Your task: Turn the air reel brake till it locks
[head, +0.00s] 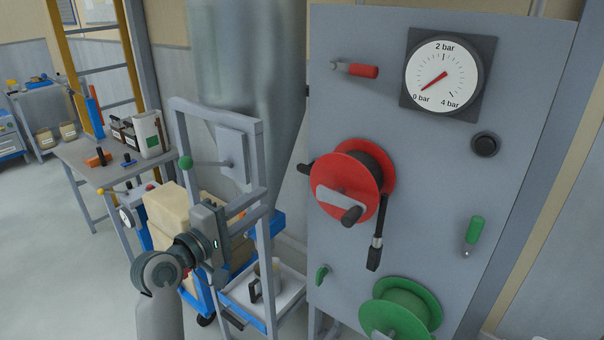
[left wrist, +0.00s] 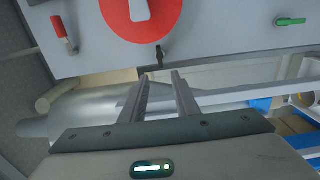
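The red reel (head: 347,185) is on the grey upright panel (head: 420,170), with a crank and a black grip on its face. A small black knob (head: 304,168) sticks out at its left side; it looks like the brake, but no label shows. In the left wrist view the red reel (left wrist: 140,14) is at the top edge and the black knob (left wrist: 162,50) lies beyond the fingertips. My left gripper (head: 217,240) is left of the panel and apart from the knob. Its two fingers (left wrist: 160,76) are parted with nothing between them. My right gripper is not in view.
A red-handled valve (head: 358,70), a gauge (head: 444,75) reading near 0 bar, a green reel (head: 400,310) and green handles share the panel. A black hose nozzle (head: 376,245) hangs beside the red reel.

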